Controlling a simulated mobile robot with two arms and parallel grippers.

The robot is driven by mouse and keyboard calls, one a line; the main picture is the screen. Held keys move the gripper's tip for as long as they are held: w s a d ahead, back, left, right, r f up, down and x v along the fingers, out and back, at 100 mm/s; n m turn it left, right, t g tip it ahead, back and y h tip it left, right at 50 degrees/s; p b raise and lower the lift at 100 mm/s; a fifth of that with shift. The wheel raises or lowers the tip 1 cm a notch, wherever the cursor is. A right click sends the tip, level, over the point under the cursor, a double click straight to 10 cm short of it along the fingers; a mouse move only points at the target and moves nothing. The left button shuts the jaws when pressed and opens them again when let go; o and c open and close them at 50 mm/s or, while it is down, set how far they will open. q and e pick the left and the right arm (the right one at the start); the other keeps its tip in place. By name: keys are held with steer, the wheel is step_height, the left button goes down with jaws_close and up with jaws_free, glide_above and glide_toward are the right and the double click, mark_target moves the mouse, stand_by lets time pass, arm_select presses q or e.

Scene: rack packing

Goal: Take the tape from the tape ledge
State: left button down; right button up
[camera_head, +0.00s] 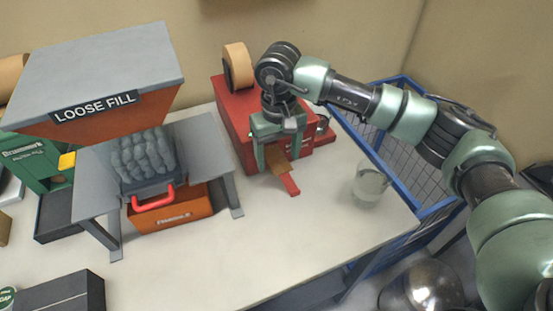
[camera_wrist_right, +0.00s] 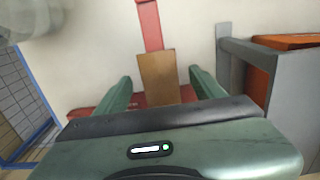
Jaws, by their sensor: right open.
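The tape, a short brown strip (camera_head: 278,165), lies at the root of a narrow red ledge (camera_head: 291,186) on the front of the red tape machine (camera_head: 238,128). In the right wrist view the tape (camera_wrist_right: 159,78) lies between my fingers, with the red ledge (camera_wrist_right: 150,25) running on beyond it. My right gripper (camera_head: 279,157) is open and points down over the tape, one finger on each side. In the right wrist view the fingers of this gripper (camera_wrist_right: 161,82) show a gap to the tape on both sides. My left gripper is not in view.
A large brown tape roll (camera_head: 238,66) sits on the machine. To the left stands a grey stand (camera_head: 222,160) with an orange bin (camera_head: 172,210) under the LOOSE FILL hopper (camera_head: 95,70). A clear cup (camera_head: 370,183) and a blue wire cage (camera_head: 420,165) are at right.

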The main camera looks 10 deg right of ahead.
stand_by(0.3)
steer(key=c, duration=1.4)
